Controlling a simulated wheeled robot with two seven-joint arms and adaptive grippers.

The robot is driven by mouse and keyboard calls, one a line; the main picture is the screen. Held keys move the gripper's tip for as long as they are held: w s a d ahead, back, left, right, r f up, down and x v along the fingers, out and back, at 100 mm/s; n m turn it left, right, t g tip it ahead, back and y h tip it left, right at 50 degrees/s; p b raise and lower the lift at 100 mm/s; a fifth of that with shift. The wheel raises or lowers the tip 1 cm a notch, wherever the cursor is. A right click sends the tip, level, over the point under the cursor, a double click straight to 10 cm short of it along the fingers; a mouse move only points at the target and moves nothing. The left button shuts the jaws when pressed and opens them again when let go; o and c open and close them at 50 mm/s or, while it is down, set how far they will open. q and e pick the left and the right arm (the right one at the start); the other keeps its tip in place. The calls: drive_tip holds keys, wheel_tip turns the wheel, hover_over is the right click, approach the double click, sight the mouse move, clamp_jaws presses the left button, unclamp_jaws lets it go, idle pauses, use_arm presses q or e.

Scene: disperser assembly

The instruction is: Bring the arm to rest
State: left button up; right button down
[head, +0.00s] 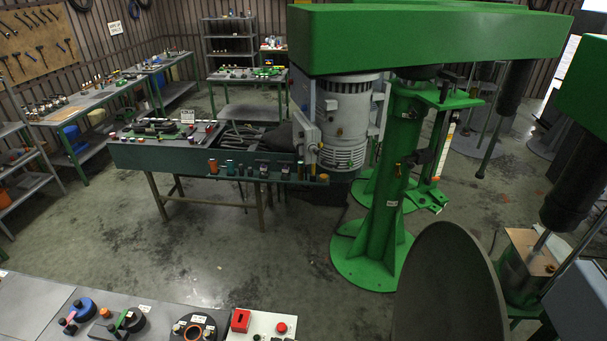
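Neither my left nor my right gripper shows in the head view. A large dark rounded shape (450,290) rises from the bottom edge right of centre; I cannot tell what it is, and it hides the floor behind it. A green disperser machine (385,215) with a grey motor (343,120) stands at the centre right, its green column upright on a round base.
A near bench (40,305) at the bottom left carries knobs, dials and a red button (281,327). A long green workbench (150,155) with parts stands beyond it. More benches and shelves line the back. Open concrete floor (230,240) lies between the near and long benches.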

drive_tip(key=s+d+r+m+h, duration=0.1)
drive_tip(key=s+d+m+h, duration=0.3)
drive_tip(key=d, duration=0.9)
drive_tip(key=s+d+m+y, duration=0.15)
drive_tip(key=d+m, duration=0.45)
drive_tip(key=d, duration=0.6)
drive_tip(key=s+d+r+m+g+h, duration=0.2)
drive_tip(key=s+d+m, duration=0.1)
drive_tip(key=s+d, duration=0.75)
drive_tip(key=s+d+r+m+g+h, duration=0.15)
drive_tip(key=s+d+m, duration=0.25)
drive_tip(key=s+d, duration=0.7)
wheel_tip(320, 180, down, 42)
drive_tip(key=w+d+g+b, duration=0.1)
drive_tip(key=d+b, duration=0.1)
drive_tip(key=b, duration=1.1)
drive_tip(key=s+f+b, duration=0.3)
drive_tip(key=s+f, duration=0.3)
drive_tip(key=f, duration=0.3)
drive_tip(key=s+f+n+g+b, duration=0.1)
drive_tip(key=s+f+b, duration=0.3)
drive_tip(key=s+f, duration=0.3)
drive_tip(key=s+f+b, duration=0.3)
drive_tip(key=s+f, duration=0.4)
drive_tip(key=f, duration=0.6)
drive_tip(key=shift+a+f+b, duration=0.2)
drive_tip(key=shift+f+b, duration=0.05)
drive_tip(key=shift+b, duration=0.05)
